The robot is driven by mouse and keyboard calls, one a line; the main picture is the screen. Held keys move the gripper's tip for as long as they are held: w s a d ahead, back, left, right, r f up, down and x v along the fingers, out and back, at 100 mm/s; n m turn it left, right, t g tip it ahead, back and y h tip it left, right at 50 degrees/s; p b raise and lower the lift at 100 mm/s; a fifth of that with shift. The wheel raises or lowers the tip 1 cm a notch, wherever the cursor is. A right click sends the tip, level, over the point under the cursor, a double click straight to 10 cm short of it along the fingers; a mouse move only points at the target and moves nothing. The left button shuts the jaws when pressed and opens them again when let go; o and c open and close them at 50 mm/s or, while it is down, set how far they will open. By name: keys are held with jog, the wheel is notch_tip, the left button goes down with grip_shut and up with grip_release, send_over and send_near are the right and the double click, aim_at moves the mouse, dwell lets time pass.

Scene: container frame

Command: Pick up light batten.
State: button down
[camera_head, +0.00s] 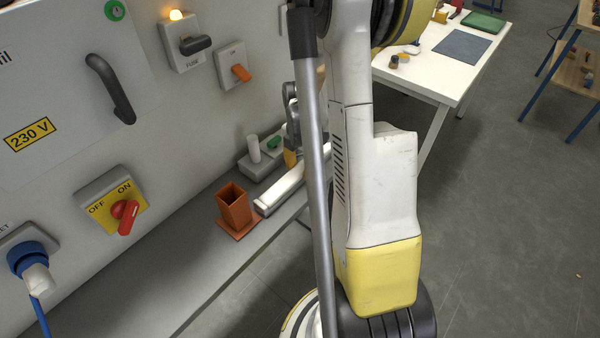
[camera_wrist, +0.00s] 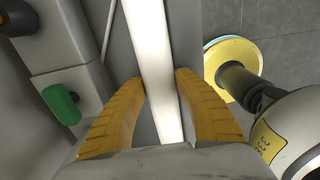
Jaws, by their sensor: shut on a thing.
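The light batten is a long white bar with a grey base. In the head view the batten (camera_head: 283,190) lies along the grey ledge, its near end beside the orange-brown holder. In the wrist view the batten (camera_wrist: 153,50) runs lengthwise between the two yellow fingers. My gripper (camera_wrist: 163,108) is shut on the batten, one finger at each side. In the head view my gripper (camera_head: 291,158) is partly hidden behind my arm, and so is the far part of the batten. I cannot tell whether the batten is clear of the ledge.
An orange-brown square holder (camera_head: 236,207) stands on the ledge (camera_head: 200,255) close to the batten's near end. A grey box with a green button (camera_head: 273,143) and a white peg (camera_head: 253,149) sits by the wall. A white table (camera_head: 425,75) stands beyond.

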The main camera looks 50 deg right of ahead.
aim_at(300, 168)
notch_tip(300, 168, up, 4)
jog(key=shift+r+p, duration=0.2)
jog(key=shift+p, duration=1)
jog(key=s+d+r+p, duration=0.6)
jog(key=d+r, duration=0.4)
jog(key=r, duration=0.1)
jog(key=shift+p, duration=0.4)
jog(key=shift+s, duration=0.1)
